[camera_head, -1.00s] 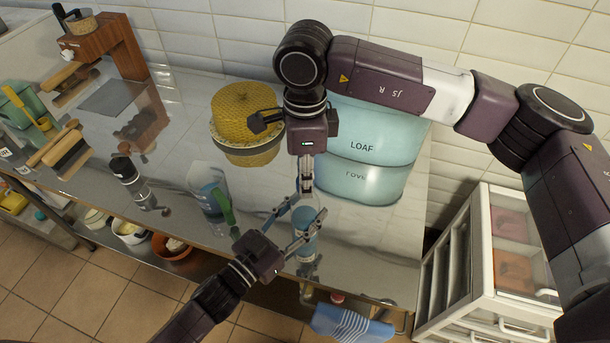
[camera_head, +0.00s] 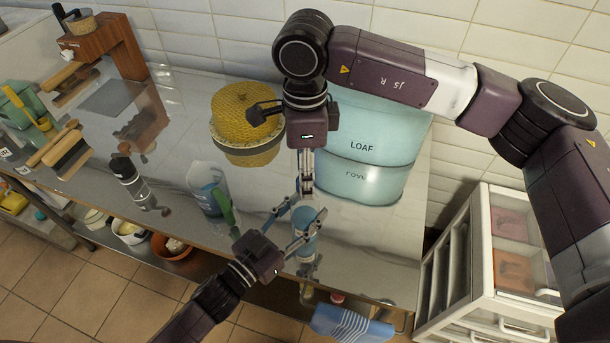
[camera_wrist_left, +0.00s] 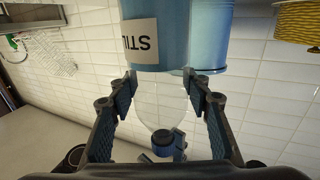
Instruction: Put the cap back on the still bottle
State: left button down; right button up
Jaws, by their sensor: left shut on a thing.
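The still bottle (camera_head: 305,222) has a blue body with a clear, tapering top. It is upright near the counter's front edge; I cannot tell whether its base touches the counter. My left gripper (camera_head: 302,232) is shut on it. In the left wrist view the bottle (camera_wrist_left: 155,35) appears upside down, with a pale label. A dark blue cap (camera_wrist_left: 162,143) is at its neck end; I cannot tell whether it is seated. My right gripper (camera_head: 305,185) points down over the bottle top. Its fingers are close beside the cap, and their grip is unclear.
Blue loaf bins (camera_head: 362,175) and a yellow woven-topped round container (camera_head: 246,110) stand behind. A clear jug (camera_head: 208,188) with a green handle is left of the bottle, beyond it a dark bottle (camera_head: 128,178). A white drawer unit (camera_head: 470,250) stands right of the counter.

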notch_tip(320, 180, up, 11)
jog(key=shift+f, duration=0.2)
pick_arm(q)
jog(key=c, duration=1)
grip_release()
jog(key=shift+o, duration=0.2)
jog(key=v, duration=1.2)
jog(key=shift+a, duration=0.1)
